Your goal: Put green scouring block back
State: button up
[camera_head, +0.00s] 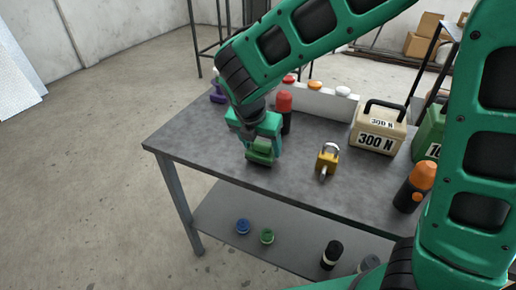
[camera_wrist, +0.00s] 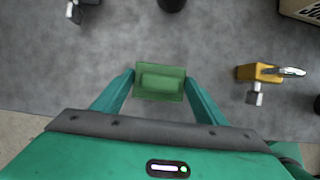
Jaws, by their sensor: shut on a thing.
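The green scouring block (camera_head: 261,150) is at the front left of the grey workbench top (camera_head: 215,142). My gripper (camera_head: 262,144) points down over the bench and is shut on the block. In the wrist view the green block (camera_wrist: 160,82) sits between the two teal fingers of my gripper (camera_wrist: 160,90), with a raised smaller part in its middle. I cannot tell whether the block touches the bench top or hangs just above it.
A beige 300 N weight (camera_head: 378,130), a green weight (camera_head: 430,132) and an orange-capped bottle (camera_head: 414,187) are farther right. The lower shelf (camera_head: 290,240) holds several small items.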

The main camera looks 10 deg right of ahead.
jog(key=shift+f, duration=0.7)
jog(key=o, duration=1)
jog(key=shift+c, duration=0.2)
jog(key=v, duration=1.2)
jog(key=shift+s, duration=0.1)
